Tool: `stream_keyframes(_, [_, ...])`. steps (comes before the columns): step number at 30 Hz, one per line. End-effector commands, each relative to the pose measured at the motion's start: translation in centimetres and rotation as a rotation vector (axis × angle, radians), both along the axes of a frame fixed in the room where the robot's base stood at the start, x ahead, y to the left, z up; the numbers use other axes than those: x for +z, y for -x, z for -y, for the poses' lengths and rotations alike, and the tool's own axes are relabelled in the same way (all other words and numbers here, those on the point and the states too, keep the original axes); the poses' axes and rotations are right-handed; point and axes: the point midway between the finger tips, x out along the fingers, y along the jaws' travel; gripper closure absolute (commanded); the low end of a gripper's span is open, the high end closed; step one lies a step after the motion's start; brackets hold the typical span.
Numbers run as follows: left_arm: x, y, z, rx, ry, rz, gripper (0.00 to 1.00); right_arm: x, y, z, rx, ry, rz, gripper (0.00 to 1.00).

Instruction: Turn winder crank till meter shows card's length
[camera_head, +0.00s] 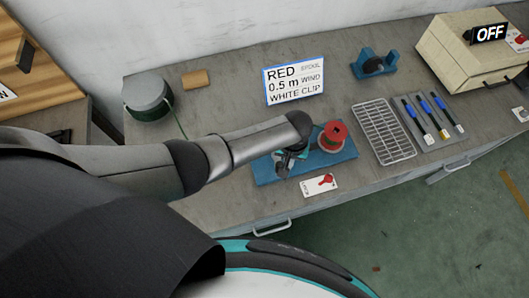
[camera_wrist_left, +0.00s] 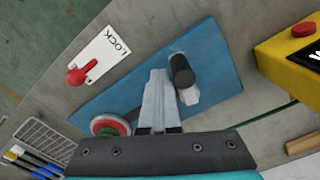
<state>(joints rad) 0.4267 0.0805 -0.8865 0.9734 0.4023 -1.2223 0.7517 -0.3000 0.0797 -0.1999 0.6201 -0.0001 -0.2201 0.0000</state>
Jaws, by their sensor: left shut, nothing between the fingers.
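The winder's blue base (camera_head: 345,152) carries a red spool (camera_head: 333,136). In the left wrist view the blue base (camera_wrist_left: 218,58) bears a crank with a dark upright handle (camera_wrist_left: 182,70); the spool (camera_wrist_left: 110,125) is partly hidden. My left gripper (camera_wrist_left: 157,78) is shut and empty, its fingertips just beside the handle; I cannot tell if they touch it. A yellow box with a red button (camera_wrist_left: 290,45), possibly the meter, shows no readable figure. My right gripper is not in view.
A LOCK plate (camera_wrist_left: 108,50) with a red lever (camera_wrist_left: 76,76) lies by the base. A wire rack (camera_head: 383,132) and several blue-handled tools (camera_head: 425,115) lie to the right. A drum (camera_head: 148,95) with green wire stands left. A beige box (camera_head: 470,50) sits under an OFF sign (camera_head: 488,33).

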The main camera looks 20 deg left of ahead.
Motion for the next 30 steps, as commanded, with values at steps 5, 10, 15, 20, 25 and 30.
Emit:
stream_keyframes(5, [0.0, 0.1, -0.1, 0.001, -0.002, -0.002, 1.0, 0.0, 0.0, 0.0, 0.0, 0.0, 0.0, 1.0])
stream_keyframes(10, [-0.1, -0.4, 0.4, 0.001, -0.002, -0.001, 1.0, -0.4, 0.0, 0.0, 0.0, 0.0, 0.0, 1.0])
stream_keyframes(15, [-0.1, -0.9, 1.0, 0.0, -0.002, -0.001, 1.0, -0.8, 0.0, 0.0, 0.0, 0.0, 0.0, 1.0])
stream_keyframes(20, [0.6, -0.9, 1.0, 0.001, -0.002, -0.001, 1.0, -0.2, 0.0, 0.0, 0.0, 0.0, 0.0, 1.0])
stream_keyframes(25, [2.0, -0.9, 1.0, 0.001, -0.002, -0.001, 1.0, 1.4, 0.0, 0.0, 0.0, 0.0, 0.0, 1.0])
stream_keyframes(30, [3.3, -0.9, 1.0, 0.001, -0.002, -0.002, 1.0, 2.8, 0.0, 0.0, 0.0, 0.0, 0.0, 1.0])
